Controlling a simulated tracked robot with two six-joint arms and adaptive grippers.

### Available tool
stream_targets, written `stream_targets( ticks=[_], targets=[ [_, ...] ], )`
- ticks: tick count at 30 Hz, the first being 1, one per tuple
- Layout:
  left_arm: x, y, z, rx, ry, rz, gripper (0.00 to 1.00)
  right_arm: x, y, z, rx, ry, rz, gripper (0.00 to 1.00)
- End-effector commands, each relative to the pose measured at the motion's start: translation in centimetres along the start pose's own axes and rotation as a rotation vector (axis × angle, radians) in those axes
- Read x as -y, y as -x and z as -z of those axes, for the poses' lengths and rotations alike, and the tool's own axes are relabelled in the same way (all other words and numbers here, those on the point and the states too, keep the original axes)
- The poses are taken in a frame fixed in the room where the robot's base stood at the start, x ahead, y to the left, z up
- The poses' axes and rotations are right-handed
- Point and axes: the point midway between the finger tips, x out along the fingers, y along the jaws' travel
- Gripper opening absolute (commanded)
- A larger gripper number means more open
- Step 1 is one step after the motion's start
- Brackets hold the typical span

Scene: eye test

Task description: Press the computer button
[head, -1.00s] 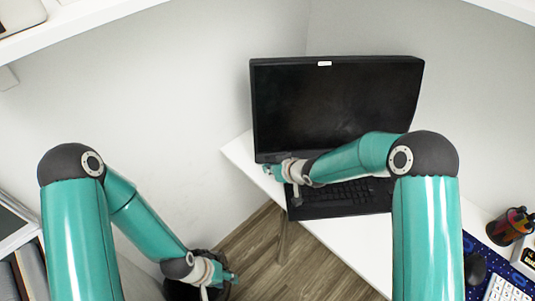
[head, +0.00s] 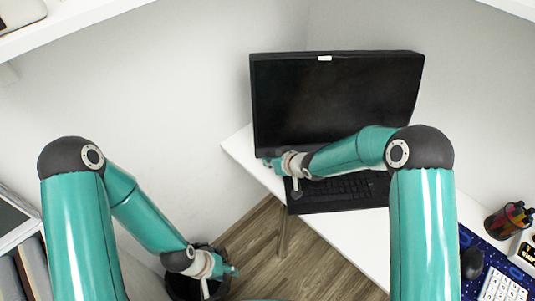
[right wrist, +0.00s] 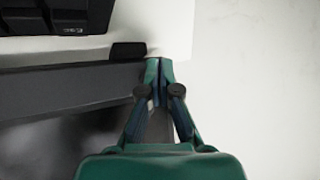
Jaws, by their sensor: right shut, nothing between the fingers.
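An open black laptop (head: 335,100) with a dark screen stands on the white desk (head: 240,150), its keyboard (head: 345,188) partly behind my right arm. My right gripper (head: 268,162) is at the laptop's left side, near the hinge end. In the right wrist view it (right wrist: 160,70) is shut and empty, its tips by the corner of a white surface, with dark keys (right wrist: 70,14) at top left. I cannot make out the button, nor whether the tips touch anything. My left gripper (head: 234,271) is low on the left, in front of a dark bin; its fingers are too small to judge.
The dark bin (head: 180,288) stands on the wood floor (head: 250,240). A pen holder (head: 507,220), a mouse (head: 473,263) and a white keypad (head: 503,288) are at the right. A white shelf (head: 70,33) crosses the top left. Walls stand close behind the desk.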

Motion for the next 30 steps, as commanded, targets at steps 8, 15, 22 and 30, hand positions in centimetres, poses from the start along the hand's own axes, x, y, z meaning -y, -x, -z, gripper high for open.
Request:
stream_targets(
  ticks=[8, 15, 22, 30],
  targets=[
    [0.0, 0.0, 0.0, 0.0, 0.0, 0.0, 0.4, 0.0, 0.0, 0.0, 0.0, 0.0, 0.0, 0.0],
    [0.0, 0.1, 0.0, 0.0, 0.0, 0.0, 0.4, 0.0, 0.0, 0.1, 0.0, 0.001, 0.001, 0.0],
    [-0.3, 0.8, 0.0, 0.0, 0.0, 0.0, 0.4, -0.2, -0.3, 0.5, 0.001, 0.002, 0.001, 0.0],
    [-0.3, 1.0, 0.0, 0.0, 0.0, 0.0, 0.4, -0.3, -0.5, 0.5, 0.0, 0.0, 0.001, 0.0]
  ],
)
